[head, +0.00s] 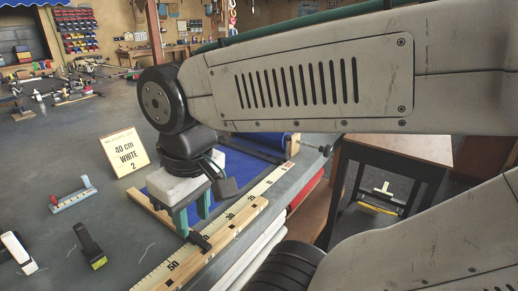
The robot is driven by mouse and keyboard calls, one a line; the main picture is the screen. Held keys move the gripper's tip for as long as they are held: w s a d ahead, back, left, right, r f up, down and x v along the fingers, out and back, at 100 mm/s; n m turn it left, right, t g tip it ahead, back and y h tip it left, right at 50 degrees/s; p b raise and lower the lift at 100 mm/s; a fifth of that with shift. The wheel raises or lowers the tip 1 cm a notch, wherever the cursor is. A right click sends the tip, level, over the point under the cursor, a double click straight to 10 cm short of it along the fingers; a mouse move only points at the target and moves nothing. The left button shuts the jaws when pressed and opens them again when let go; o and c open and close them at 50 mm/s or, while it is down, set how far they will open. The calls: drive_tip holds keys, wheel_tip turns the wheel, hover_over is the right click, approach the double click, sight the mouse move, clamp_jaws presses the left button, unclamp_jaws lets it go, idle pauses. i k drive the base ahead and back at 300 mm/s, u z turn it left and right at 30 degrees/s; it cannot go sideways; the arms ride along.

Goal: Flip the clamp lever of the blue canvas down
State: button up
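The blue canvas (257,166) lies on the dark grey table, partly hidden behind my arm and gripper. A wooden bar (232,226) lies along its near side, beside a numbered ruler strip. A small dark piece (201,241) sits at the bar just below my fingers; it may be the clamp lever, but its up or down position is unclear. My gripper (193,224) points down over the bar. Its two green fingers stand apart, with nothing clearly seen between them. I cannot tell whether a finger touches the dark piece.
A card reading "40 cm WHITE 2" (124,152) stands left of the canvas. A red and pale-blue tool (73,195), a black tool with a green label (90,246) and a white-and-black tool (18,253) lie on the left. A wooden-topped stand (400,148) is at right.

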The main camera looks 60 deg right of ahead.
sight(287, 138)
drive_tip(key=z, duration=1.65)
